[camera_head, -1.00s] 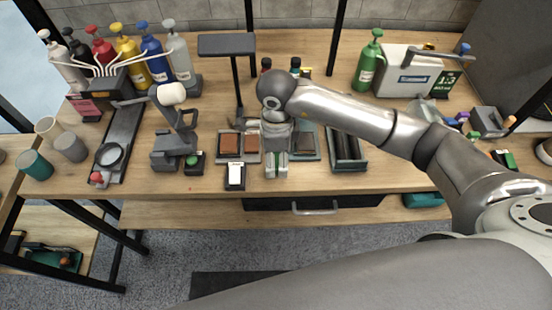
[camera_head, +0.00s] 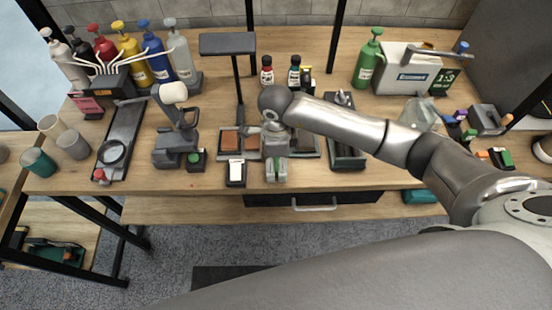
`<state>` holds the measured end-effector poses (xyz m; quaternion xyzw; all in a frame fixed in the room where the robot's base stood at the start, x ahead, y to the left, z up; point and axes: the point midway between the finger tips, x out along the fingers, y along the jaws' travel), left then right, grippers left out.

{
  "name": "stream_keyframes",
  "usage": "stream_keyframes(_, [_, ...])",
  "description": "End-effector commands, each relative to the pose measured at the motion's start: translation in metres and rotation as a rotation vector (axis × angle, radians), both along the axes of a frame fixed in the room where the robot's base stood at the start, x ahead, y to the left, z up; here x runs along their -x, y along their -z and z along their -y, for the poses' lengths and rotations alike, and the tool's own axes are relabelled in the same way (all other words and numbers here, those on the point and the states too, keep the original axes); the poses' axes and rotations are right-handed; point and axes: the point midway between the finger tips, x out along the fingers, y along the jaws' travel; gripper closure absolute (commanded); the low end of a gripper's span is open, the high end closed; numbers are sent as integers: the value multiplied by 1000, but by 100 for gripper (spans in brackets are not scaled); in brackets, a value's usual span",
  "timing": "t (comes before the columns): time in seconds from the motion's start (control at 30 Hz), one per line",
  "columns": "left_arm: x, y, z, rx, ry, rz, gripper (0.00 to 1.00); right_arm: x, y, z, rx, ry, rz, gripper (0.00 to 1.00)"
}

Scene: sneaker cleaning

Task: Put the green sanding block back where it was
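My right gripper (camera_head: 276,171) points down at the front middle of the workbench, in front of a tray with brown blocks (camera_head: 231,141). Its fingertips are close together, with pale greenish surfaces at the tips. I cannot tell whether these are finger pads or a block held between them. A small green-and-dark block (camera_head: 501,157) lies at the right end of the bench beside an orange one (camera_head: 483,156); I cannot tell whether it is the sanding block. My wrist and forearm hide part of the trays behind the gripper. My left gripper is not in view.
A white-topped device (camera_head: 236,172) stands just left of the gripper. A dark tray (camera_head: 345,161) lies to its right. A lamp-like stand (camera_head: 228,44) rises behind. Several pump bottles (camera_head: 158,64) stand back left; a green bottle (camera_head: 368,62) stands back right. Bare wood shows right of the dark tray.

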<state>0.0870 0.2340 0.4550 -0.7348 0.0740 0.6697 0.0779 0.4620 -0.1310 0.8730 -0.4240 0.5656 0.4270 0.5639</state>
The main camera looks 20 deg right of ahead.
Motion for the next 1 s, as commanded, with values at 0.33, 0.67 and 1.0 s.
stream_keyframes(0.33, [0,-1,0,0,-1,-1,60,0,-1,0,0,1,0,17])
stream_keyframes(0.67, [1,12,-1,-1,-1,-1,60,-2,-45,0,-1,-1,7,17])
stream_keyframes(1.0, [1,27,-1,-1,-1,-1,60,-1,-110,0,0,0,3,17])
